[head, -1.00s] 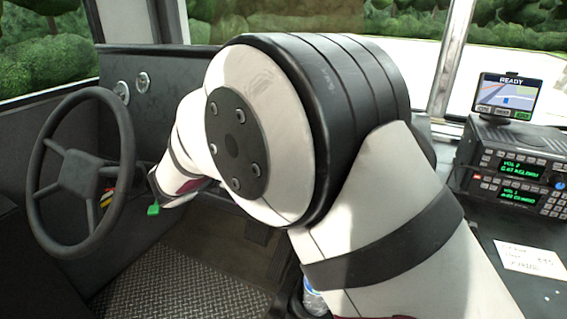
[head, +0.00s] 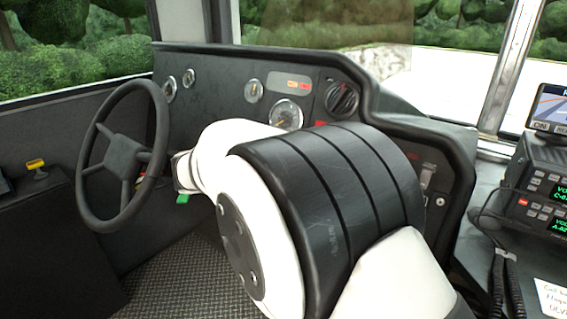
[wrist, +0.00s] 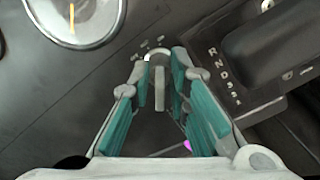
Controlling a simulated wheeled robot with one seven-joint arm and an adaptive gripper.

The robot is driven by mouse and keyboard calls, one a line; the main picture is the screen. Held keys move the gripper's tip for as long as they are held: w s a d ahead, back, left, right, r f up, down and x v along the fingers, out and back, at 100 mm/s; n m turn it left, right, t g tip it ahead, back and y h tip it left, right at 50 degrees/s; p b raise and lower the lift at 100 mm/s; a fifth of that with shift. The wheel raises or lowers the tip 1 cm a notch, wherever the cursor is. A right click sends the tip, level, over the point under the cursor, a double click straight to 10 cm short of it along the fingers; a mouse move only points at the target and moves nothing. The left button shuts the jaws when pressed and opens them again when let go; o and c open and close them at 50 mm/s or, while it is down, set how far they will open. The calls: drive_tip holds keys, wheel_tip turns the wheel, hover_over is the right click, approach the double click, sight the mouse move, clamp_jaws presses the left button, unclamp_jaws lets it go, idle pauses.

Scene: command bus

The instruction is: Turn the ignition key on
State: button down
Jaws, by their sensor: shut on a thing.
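The ignition key (wrist: 158,85) shows as a narrow grey piece on the dark dash panel in the wrist view. Its round, pale ignition switch (wrist: 156,55) has small light marks around its upper left. My gripper (wrist: 160,67) has its two teal-lined fingers on either side of the key, shut on it near the tips. The fingertips partly cover the switch, so I cannot tell the exact key angle. In the head view my own arm and the steering wheel hide the key and most of the gripper.
The steering wheel (head: 112,225) stands left of my arm. Gauges and a round knob (head: 341,98) sit on the dash (head: 225,75). In the wrist view a gear selector panel (wrist: 275,50) is close to the right finger, and a large gauge (wrist: 75,18) is at upper left.

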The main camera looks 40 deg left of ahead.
idle(0.3)
drive_tip(key=c, duration=1.8)
unclamp_jaws()
drive_tip(key=v, duration=1.2)
